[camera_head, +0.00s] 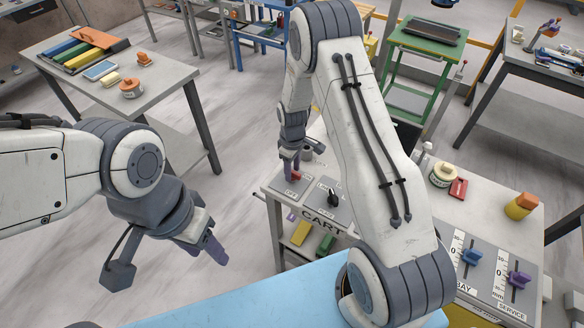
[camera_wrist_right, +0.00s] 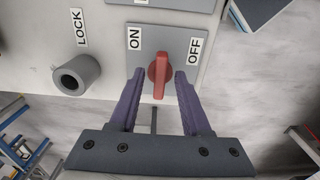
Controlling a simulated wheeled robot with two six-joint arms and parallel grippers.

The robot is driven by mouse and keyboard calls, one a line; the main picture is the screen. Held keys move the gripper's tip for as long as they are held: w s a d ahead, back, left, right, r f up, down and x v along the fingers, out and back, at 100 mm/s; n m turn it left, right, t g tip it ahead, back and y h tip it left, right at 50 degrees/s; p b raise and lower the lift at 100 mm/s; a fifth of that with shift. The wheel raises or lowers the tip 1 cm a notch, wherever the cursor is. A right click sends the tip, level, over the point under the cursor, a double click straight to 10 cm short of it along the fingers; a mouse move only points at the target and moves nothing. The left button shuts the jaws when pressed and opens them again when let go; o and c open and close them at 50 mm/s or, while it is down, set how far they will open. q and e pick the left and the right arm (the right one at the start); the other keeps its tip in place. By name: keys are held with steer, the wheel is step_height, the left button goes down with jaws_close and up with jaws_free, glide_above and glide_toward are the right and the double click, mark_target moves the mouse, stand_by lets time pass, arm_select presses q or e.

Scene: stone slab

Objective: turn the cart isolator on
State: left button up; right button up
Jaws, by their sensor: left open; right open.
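The cart isolator is a red rotary knob (camera_wrist_right: 159,84) on a grey plate (camera_wrist_right: 183,45) labelled ON at left and OFF at right in the right wrist view. Its handle stands nearly upright in that view, between the two labels. My right gripper (camera_wrist_right: 158,74) is open, one purple finger on each side of the knob, with gaps visible; depth and contact cannot be told. In the head view, the right gripper (camera_head: 291,166) is over the red knob (camera_head: 296,176), partly hiding it. My left gripper (camera_head: 213,243) is open and empty, away from the cart.
A grey ring marked LOCK (camera_wrist_right: 78,74) stands beside the plate. A black knob (camera_head: 333,196) is on a neighbouring plate. Blue (camera_head: 472,256) and purple (camera_head: 519,279) levers, a red block (camera_head: 458,188) and an orange-topped cylinder (camera_head: 521,206) are further right on the bench.

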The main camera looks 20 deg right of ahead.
jaws_close()
steer(key=shift+m, duration=0.3)
steer(key=m+b, duration=0.2)
steer(key=m, duration=0.1)
steer(key=shift+f, duration=0.1)
steer(key=m+b, duration=0.1)
steer(key=m, duration=0.4)
steer(key=m+b, duration=0.1)
steer(key=m, duration=0.3)
steer(key=shift+m, duration=0.3)
steer(key=m+b, duration=0.1)
steer(key=m, duration=0.3)
steer(key=shift+m, duration=0.3)
